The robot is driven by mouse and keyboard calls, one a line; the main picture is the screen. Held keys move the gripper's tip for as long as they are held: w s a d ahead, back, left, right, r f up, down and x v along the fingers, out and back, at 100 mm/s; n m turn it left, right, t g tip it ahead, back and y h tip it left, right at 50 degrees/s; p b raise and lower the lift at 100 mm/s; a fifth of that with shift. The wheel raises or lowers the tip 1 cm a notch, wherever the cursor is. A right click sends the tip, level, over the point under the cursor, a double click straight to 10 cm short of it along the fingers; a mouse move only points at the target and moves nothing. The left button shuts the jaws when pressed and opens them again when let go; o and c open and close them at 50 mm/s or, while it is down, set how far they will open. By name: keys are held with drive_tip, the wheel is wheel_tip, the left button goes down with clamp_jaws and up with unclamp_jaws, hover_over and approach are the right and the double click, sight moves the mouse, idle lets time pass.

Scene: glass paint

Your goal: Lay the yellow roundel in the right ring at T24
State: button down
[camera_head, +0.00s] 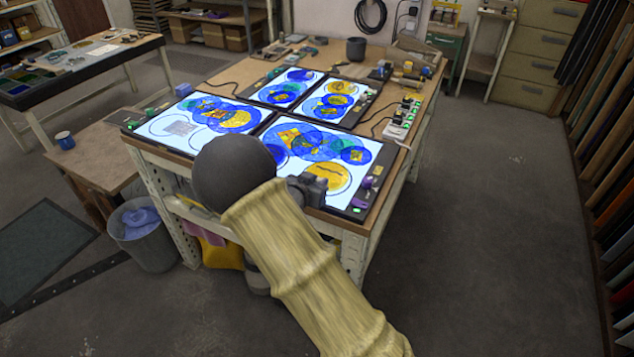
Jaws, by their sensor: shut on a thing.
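Four lit panels lie on the workbench. On the front right panel (357,197), a yellow roundel (330,178) with a dark wavy line shows inside a thin dark ring outline (348,187) at the right front. My gripper (318,184) is at the near left edge of this roundel, low over the panel. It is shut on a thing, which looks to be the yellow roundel. The fingertips are hidden behind its grey body, so the contact does not show. Whether the roundel lies flat or is just above the glass I cannot tell. No T24 label is legible.
Overlapping blue discs and other yellow pieces cover the front left panel (163,140) and the back panels (315,118). Small boxes and switches (398,122) line the bench's right side. My arm covers the near bench edge. Open floor (480,220) lies to the right.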

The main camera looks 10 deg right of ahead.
drive_tip(key=c, duration=1.3)
unclamp_jaws()
drive_tip(key=shift+f, duration=0.1)
drive_tip(key=shift+a+r, duration=0.15)
drive_tip(key=shift+r, duration=0.05)
drive_tip(key=v, duration=1.2)
drive_tip(key=shift+p, duration=0.35)
drive_tip(key=shift+f, duration=0.15)
